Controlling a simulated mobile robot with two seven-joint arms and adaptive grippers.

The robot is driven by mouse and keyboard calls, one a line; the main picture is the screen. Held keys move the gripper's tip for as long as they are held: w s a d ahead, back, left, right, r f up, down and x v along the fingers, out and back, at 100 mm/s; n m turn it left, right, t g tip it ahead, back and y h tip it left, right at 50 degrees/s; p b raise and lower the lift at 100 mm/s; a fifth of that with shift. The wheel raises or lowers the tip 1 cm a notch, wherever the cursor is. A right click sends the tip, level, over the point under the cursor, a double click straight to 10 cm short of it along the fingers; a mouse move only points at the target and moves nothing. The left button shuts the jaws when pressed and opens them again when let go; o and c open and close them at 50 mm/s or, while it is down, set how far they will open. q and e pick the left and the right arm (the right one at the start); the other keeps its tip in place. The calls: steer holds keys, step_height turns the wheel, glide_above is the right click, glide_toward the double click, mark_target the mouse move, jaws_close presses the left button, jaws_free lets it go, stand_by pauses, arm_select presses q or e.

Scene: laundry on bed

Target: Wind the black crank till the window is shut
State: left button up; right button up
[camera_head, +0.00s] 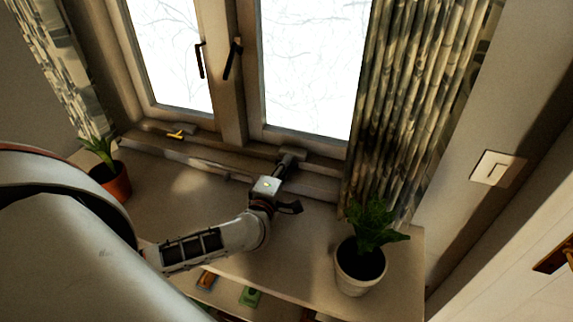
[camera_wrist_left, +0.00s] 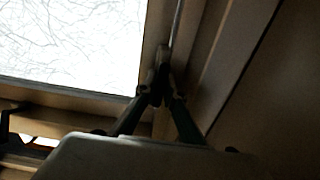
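The window's right pane (camera_head: 308,70) stands above the sill, and it also shows in the wrist view (camera_wrist_left: 70,45). I cannot tell how far it is open. My left gripper (camera_head: 287,163) reaches to the foot of the right pane's frame. In the wrist view its fingertips (camera_wrist_left: 158,92) come together at a small dark piece, which looks like the black crank (camera_wrist_left: 162,62). The fingers seem shut on it, and they hide most of it in the head view. My right gripper is not in view.
A yellow handle (camera_head: 176,134) sits below the left pane. Two dark window handles (camera_head: 233,60) hang on the middle frames. A potted plant (camera_head: 362,262) stands right of my arm, another (camera_head: 110,172) at the left. A patterned curtain (camera_head: 410,90) hangs close on the right.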

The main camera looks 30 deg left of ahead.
arm_select(q)
steer(key=o, duration=0.4)
steer(key=v, duration=1.2)
steer(key=shift+s, duration=0.1)
steer(key=shift+f, duration=0.1)
